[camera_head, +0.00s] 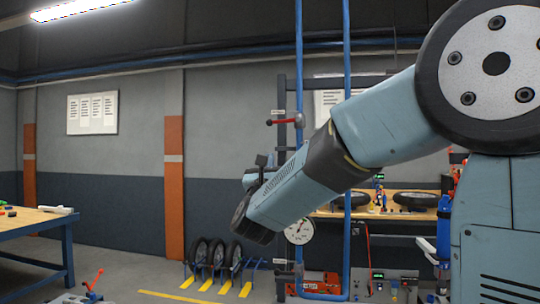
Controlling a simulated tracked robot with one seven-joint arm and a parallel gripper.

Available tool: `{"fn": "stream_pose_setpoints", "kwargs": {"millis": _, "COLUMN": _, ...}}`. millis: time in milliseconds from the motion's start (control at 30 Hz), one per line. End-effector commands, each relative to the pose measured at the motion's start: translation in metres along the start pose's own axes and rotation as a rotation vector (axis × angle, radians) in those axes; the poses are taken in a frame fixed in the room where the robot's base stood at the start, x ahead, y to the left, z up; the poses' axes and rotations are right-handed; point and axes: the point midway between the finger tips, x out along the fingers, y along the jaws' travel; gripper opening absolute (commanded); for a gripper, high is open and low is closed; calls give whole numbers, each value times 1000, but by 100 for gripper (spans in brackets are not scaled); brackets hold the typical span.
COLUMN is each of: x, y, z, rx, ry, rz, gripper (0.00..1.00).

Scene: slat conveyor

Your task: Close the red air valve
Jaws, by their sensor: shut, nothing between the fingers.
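A red valve lever (284,121) sits on the left vertical blue pipe (299,60), in the upper middle of the head view. The lever sticks out roughly level to the left, across the pipe. My blue-grey arm reaches in from the right, and its bent elbow hangs below and left of the lever. Small dark and light blue parts of my arm show behind the elbow, below the lever. My gripper's fingers cannot be made out; they seem hidden behind my own arm. I see no contact with the lever.
A round gauge (299,232) is partly covered by my arm. A bench (400,216) with wheels stands behind. Several wheels stand in a floor rack (207,287). A blue-legged table (35,224) is at left. Another red lever (94,281) shows at lower left.

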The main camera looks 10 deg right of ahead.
Motion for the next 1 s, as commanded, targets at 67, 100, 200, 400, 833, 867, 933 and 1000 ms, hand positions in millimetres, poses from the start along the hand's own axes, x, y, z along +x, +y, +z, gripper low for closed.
{"fn": "stream_pose_setpoints", "kwargs": {"millis": 67, "x": -5, "y": -9, "z": -3, "rx": -2, "ry": 1, "rz": 0, "gripper": 0}}
{"fn": "stream_pose_setpoints", "kwargs": {"millis": 100, "x": -6, "y": -13, "z": -5, "rx": -2, "ry": 1, "rz": 1, "gripper": 0}}
{"fn": "stream_pose_setpoints", "kwargs": {"millis": 200, "x": -4, "y": -14, "z": -5, "rx": -1, "ry": 0, "rz": 1, "gripper": 0}}
{"fn": "stream_pose_setpoints", "kwargs": {"millis": 400, "x": 18, "y": -13, "z": -6, "rx": -1, "ry": 0, "rz": 0, "gripper": 0}}
{"fn": "stream_pose_setpoints", "kwargs": {"millis": 833, "x": 93, "y": -12, "z": -5, "rx": 0, "ry": 0, "rz": 1, "gripper": 0}}
{"fn": "stream_pose_setpoints", "kwargs": {"millis": 867, "x": 97, "y": -12, "z": -5, "rx": 0, "ry": -1, "rz": 2, "gripper": 0}}
{"fn": "stream_pose_setpoints", "kwargs": {"millis": 933, "x": 104, "y": -12, "z": 5, "rx": 2, "ry": -2, "rz": 2, "gripper": 0}}
{"fn": "stream_pose_setpoints", "kwargs": {"millis": 1000, "x": 110, "y": -12, "z": 12, "rx": 2, "ry": -2, "rz": 2, "gripper": 0}}
